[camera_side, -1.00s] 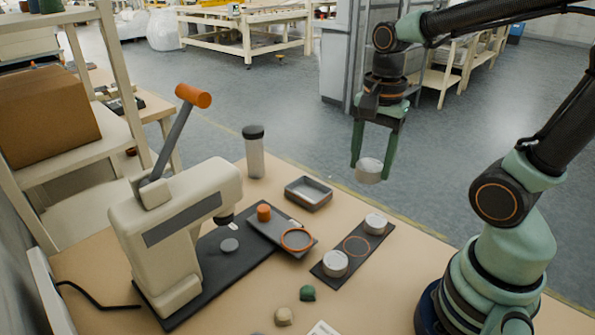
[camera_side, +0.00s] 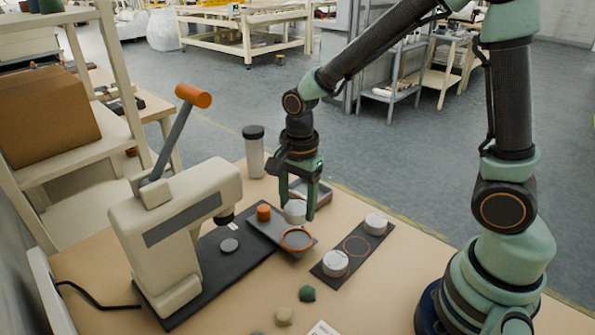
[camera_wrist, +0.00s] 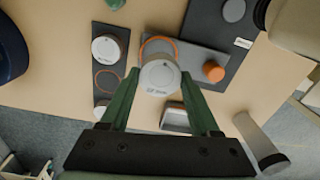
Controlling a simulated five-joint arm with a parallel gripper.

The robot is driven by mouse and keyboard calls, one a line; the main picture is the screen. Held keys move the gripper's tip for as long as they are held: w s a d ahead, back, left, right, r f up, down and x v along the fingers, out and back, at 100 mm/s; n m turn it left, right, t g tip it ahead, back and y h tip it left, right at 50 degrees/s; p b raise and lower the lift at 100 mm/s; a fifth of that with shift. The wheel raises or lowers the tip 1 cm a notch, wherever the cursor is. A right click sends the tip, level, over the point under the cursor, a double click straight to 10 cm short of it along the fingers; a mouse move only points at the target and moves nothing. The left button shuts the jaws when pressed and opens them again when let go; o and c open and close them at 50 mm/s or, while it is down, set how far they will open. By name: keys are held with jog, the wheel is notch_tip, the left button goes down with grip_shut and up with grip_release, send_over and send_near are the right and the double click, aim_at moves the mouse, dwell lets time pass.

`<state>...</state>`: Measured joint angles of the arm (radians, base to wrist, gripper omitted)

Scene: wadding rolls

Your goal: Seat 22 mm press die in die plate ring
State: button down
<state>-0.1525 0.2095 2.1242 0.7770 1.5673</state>
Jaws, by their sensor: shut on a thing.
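My gripper (camera_side: 302,205) is shut on a grey-white cylindrical die (camera_side: 295,211), which also shows between the fingers in the wrist view (camera_wrist: 160,77). The die is held upright above the die plate, just behind the orange ring (camera_side: 297,239) in the side view. In the wrist view the die overlaps part of the orange ring (camera_wrist: 150,41). The ring lies on a dark grey die plate (camera_side: 265,233) that also carries an orange knob (camera_side: 263,212). Lettering on the die's top is too small to read.
A dark rack strip (camera_side: 325,270) holds two more dies (camera_side: 335,263) (camera_side: 376,223) with an empty orange-outlined spot between them. A press (camera_side: 175,225) with an orange-ended lever stands left. A grey tray (camera_side: 322,190) and a lidded cylinder (camera_side: 254,155) are behind.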

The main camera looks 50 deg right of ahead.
jog(key=shift+f, duration=2.3)
jog(key=shift+f, duration=0.9)
jog(key=shift+c, duration=0.2)
grip_release()
jog(key=shift+o, duration=0.2)
jog(key=shift+r, duration=0.1)
jog(key=shift+r, duration=3.95)
